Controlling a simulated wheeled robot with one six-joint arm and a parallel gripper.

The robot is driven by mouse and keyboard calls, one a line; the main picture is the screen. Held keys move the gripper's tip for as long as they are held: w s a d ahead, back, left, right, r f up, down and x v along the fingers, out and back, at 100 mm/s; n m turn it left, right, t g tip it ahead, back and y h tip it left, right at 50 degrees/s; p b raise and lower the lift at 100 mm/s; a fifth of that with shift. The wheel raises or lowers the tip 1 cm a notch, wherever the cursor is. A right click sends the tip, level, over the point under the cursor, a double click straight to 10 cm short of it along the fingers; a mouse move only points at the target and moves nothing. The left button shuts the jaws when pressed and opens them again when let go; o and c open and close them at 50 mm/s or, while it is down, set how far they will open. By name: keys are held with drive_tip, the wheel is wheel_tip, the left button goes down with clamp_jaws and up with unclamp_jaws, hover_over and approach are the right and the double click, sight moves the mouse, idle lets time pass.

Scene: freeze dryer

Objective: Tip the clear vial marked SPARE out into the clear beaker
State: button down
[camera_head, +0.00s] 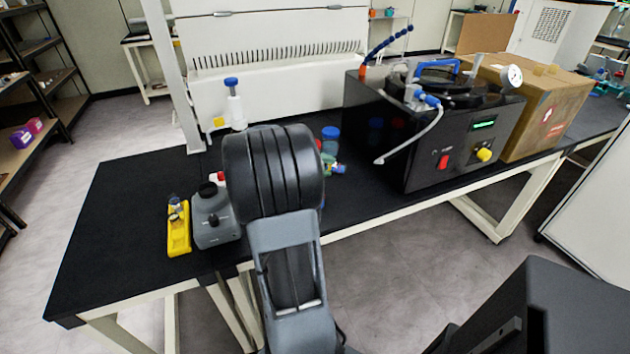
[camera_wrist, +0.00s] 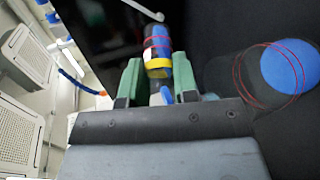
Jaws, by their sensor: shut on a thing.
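My gripper (camera_wrist: 158,72) has green fingers and is shut on a small vial (camera_wrist: 158,46) with a yellow band, red rings and a dark blue part. No SPARE mark is readable on it. In the head view my gripper shows small beside my dark arm, low over the black bench. A round vessel (camera_wrist: 262,88) with red rings and a blue disc-like top or content is right of the gripper in the wrist view, apart from the vial. A blue-topped vessel (camera_head: 330,138) stands just behind the gripper in the head view. I cannot tell if it is the clear beaker.
The black freeze dryer (camera_head: 432,135) with hoses stands to the right, beside a cardboard box (camera_head: 540,110). A blue-capped bottle (camera_head: 234,108) stands behind. My arm hides the bench's middle.

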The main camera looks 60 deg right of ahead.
drive_tip(key=shift+w+a+g+h+b, duration=0.2)
drive_tip(key=shift+w+g+h+b, duration=0.25)
drive_tip(key=shift+b, duration=0.25)
drive_tip(key=shift+w+r+n+g+h+b, duration=0.1)
drive_tip(key=shift+r+n+g+h+b, duration=0.2)
drive_tip(key=shift+r+n+g+h, duration=0.4)
idle(0.8)
drive_tip(key=shift+a+r+g+h+b, duration=0.15)
drive_tip(key=shift+g+h+b, duration=0.1)
drive_tip(key=shift+b, duration=0.35)
idle(0.4)
